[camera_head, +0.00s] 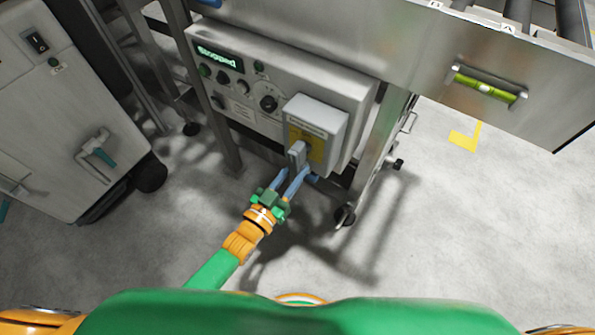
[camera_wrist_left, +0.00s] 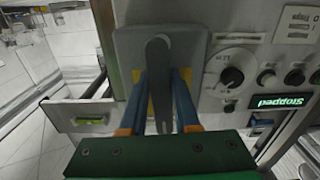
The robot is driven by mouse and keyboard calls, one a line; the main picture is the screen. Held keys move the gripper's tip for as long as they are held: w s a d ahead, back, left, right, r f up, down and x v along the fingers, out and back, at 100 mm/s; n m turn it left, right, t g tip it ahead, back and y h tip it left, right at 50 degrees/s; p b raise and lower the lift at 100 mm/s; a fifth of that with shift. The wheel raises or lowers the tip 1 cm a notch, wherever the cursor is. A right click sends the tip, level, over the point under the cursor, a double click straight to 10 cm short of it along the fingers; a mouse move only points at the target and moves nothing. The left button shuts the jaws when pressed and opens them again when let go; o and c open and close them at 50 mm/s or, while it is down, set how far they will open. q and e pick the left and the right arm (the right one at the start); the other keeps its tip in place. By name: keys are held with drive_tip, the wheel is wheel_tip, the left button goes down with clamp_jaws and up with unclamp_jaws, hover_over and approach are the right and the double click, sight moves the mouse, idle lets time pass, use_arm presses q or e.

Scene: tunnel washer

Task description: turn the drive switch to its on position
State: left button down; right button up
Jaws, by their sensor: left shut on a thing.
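The drive switch is a grey lever handle (camera_head: 297,153) on a yellow plate (camera_head: 313,147), on the front of a grey box (camera_head: 317,113) fixed to the control panel. My left gripper (camera_head: 294,174) reaches up to it from below and is shut on the handle, with one blue finger on each side. In the left wrist view the handle (camera_wrist_left: 158,65) lies between the fingers, lengthwise along them. The panel display (camera_head: 217,57) reads "Stopped"; it also shows in the left wrist view (camera_wrist_left: 280,101). My right gripper is not in view.
Black knobs (camera_head: 269,103) and small buttons sit on the panel left of the box. A steel frame leg (camera_head: 372,150) stands to its right. A grey cabinet (camera_head: 62,120) stands at the left. The floor (camera_head: 450,230) at the right is clear.

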use_arm(q)
drive_tip(key=shift+w+a+m, duration=0.1)
drive_tip(key=shift+a+m, duration=0.05)
drive_tip(key=shift+m, duration=0.25)
drive_tip(key=c, duration=0.6)
unclamp_jaws()
drive_tip(key=shift+c, duration=0.2)
drive_tip(key=p+v, duration=0.1)
drive_tip(key=v, duration=0.6)
